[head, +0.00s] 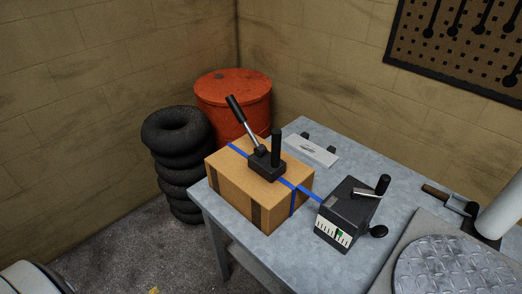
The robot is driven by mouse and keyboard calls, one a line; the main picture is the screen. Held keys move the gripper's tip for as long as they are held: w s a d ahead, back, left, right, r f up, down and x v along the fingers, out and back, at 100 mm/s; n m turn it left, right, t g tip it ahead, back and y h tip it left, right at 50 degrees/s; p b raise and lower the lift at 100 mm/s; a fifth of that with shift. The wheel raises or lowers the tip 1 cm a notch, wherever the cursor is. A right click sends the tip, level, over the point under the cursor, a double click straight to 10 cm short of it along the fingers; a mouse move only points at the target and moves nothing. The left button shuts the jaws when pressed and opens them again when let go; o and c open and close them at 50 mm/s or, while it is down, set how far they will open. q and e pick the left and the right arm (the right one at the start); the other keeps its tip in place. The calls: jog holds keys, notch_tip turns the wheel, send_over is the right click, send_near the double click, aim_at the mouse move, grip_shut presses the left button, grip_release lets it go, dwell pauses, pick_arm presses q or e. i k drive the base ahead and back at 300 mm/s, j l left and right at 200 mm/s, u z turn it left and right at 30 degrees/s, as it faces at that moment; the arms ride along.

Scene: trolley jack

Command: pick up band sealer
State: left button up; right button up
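A black hand tool with a long lever and an upright grip, which looks like the band sealer (265,163), sits on top of a cardboard box (232,190). Its lever tilts up to the left. A blue band (307,193) runs across the box under the tool and on to a dark boxy device (345,213) at its right. That device has a lever on top, a round black knob at its side and a white scale on its front. Neither of my grippers is visible.
The box and device stand on a grey metal table (258,248). A round tread plate (455,270) and white cylinder (502,209) are at the right. Stacked tyres (177,160) and an orange drum (234,98) stand beyond the table.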

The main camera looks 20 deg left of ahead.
aim_at(270, 165)
jog(key=i+j+z, duration=0.1)
jog(key=j+z, duration=0.2)
jog(key=j, duration=0.95)
jog(key=j+z, duration=0.35)
jog(key=j, duration=0.9)
